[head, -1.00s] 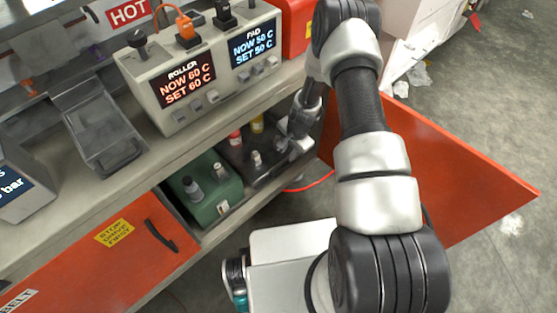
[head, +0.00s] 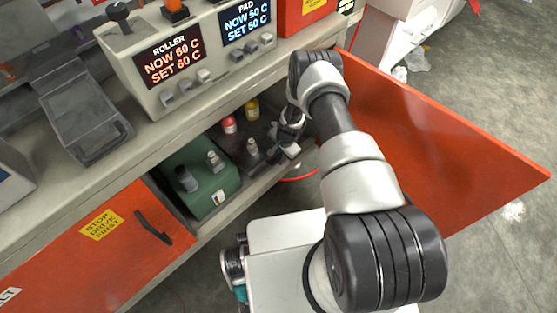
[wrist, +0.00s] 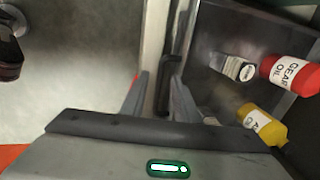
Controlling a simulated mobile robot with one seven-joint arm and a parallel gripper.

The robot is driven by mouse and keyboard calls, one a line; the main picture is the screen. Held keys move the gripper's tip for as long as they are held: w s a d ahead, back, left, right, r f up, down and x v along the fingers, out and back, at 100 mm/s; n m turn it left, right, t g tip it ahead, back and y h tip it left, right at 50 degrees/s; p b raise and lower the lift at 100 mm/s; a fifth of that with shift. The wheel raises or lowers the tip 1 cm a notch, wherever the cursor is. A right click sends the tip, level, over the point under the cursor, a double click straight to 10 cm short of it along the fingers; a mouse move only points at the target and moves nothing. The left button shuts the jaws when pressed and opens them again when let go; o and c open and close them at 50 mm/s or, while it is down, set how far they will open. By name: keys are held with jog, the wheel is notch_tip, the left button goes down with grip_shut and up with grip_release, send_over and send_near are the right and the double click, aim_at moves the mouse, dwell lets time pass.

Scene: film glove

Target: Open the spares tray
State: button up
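The dark spares tray (head: 264,174) sits inside the open cupboard under the bench. It holds a red gear oil bottle (wrist: 292,75), a yellow bottle (wrist: 262,123) and a grey-white container (wrist: 235,68). The tray's side wall and a black bar handle (wrist: 166,85) on its front show in the wrist view. My gripper (wrist: 160,98) is at the tray front, its two fingers apart, one on each side of the handle. A gap shows beside the handle, so I see no firm grip. In the head view my gripper (head: 287,152) partly hides the tray's front, including the handle.
A green case (head: 203,186) with two small containers stands left of the tray. The open orange door (head: 440,150) stands to the right of my arm. A shut orange door (head: 120,240) is at left. The heater controller (head: 185,60) stands on the bench above.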

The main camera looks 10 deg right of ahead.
jog(key=shift+w+a+f, duration=0.1)
jog(key=shift+w+f, duration=0.1)
jog(key=shift+f, duration=0.7)
jog(key=shift+c, duration=0.3)
grip_shut()
jog(key=shift+s, duration=0.15)
